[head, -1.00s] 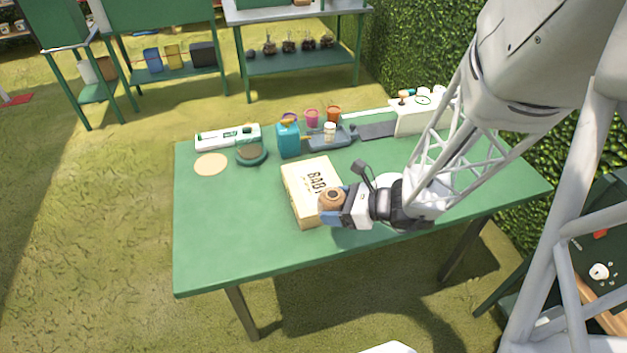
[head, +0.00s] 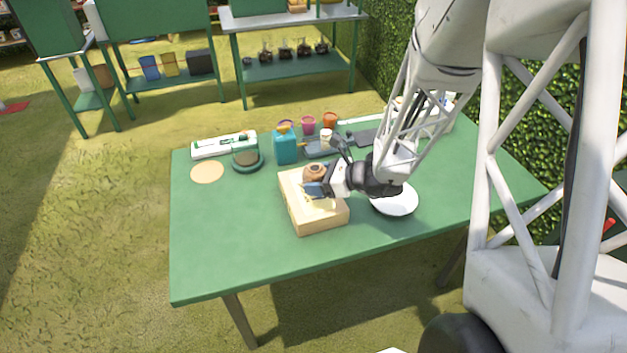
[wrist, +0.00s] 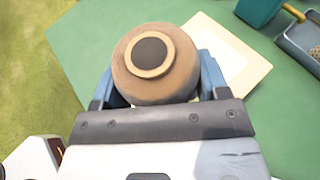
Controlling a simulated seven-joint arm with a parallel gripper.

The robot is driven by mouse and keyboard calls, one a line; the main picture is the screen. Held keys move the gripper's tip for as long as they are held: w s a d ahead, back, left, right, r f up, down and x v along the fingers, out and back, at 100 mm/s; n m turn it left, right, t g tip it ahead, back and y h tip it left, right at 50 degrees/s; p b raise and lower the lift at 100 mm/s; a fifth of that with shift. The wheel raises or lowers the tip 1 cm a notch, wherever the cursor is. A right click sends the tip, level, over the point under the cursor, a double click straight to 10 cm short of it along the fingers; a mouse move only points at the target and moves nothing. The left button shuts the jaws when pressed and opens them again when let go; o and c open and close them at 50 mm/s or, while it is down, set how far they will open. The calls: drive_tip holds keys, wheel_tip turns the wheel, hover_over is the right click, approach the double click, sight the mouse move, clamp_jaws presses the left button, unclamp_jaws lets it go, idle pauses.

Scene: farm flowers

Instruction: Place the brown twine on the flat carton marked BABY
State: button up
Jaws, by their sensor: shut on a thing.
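The brown twine (head: 315,172) is a round spool with a dark hole in its end. In the wrist view the twine (wrist: 154,62) sits between the two blue fingers of my gripper (wrist: 157,85), which is shut on it. In the head view my gripper (head: 318,186) is over the far part of the flat carton marked BABY (head: 318,217). The carton, pale yellow, lies on the green table, and the gripper hides most of its lettering. The carton (wrist: 235,62) shows behind the twine in the wrist view. I cannot tell whether the twine touches the carton.
A white plate (head: 394,200) lies right of the carton, under my arm. A dark green ring-shaped item (head: 247,160) and a tan disc (head: 207,171) lie to the left. The table's front left (head: 225,245) is clear.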

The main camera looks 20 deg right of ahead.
drive_tip(key=shift+w+d+f, duration=0.1)
drive_tip(key=shift+w+f, duration=0.05)
drive_tip(key=shift+w, duration=1.7)
drive_tip(key=shift+f, duration=0.1)
drive_tip(key=shift+f, duration=1.7)
drive_tip(key=o, duration=1)
drive_tip(key=shift+f, duration=0.1)
drive_tip(key=shift+v, duration=6.05)
